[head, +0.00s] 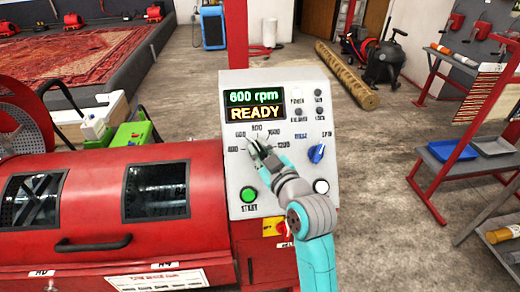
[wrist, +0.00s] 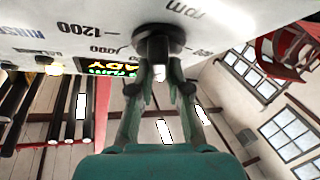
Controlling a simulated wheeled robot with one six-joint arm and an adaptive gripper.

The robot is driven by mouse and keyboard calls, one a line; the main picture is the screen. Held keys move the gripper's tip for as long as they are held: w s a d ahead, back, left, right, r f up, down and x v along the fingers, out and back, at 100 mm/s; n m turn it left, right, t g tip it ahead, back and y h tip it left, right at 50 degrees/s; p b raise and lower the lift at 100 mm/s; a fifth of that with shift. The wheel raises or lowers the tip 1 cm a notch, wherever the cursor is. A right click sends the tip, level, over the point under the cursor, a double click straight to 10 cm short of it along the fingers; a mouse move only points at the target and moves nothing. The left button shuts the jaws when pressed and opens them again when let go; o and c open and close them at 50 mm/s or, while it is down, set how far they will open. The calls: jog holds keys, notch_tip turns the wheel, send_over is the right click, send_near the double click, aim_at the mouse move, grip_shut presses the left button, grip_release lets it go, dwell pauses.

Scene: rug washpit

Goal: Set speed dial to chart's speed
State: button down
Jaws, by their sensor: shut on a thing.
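The grey control panel (head: 236,180) stands at the right end of the red machine. Its display (head: 254,105) reads "600 rpm" in green above "READY" in yellow. Below it the speed dial's printed numbers run in an arc, with 800 at the top. My gripper (head: 262,154) is at the dial and covers most of it. In the wrist view the black round dial (wrist: 160,38) sits between the fingertips of my gripper (wrist: 161,75), which are shut on its grip. I cannot make out the chart; a white sheet with unreadable print (head: 158,280) lies on the machine's front.
A blue mode knob (head: 317,153) sits right of the dial, near "SPIN". A red rack (head: 455,160) stands at right. The floor between is open.

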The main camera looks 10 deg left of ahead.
jog(key=n+g+y, duration=0.1)
jog(key=n+g, duration=0.1)
jog(key=n, duration=0.1)
jog(key=n+g+y, duration=0.1)
jog(key=n+g, duration=0.1)
jog(key=n, duration=0.2)
jog(key=n+g, duration=0.3)
jog(key=n, duration=0.2)
jog(key=shift+s+a+f+g, duration=0.1)
jog(key=shift+g, duration=0.3)
jog(key=shift+h, duration=0.3)
jog(key=c, duration=1.1)
grip_release()
jog(key=v, duration=1.2)
jog(key=shift+f, duration=0.1)
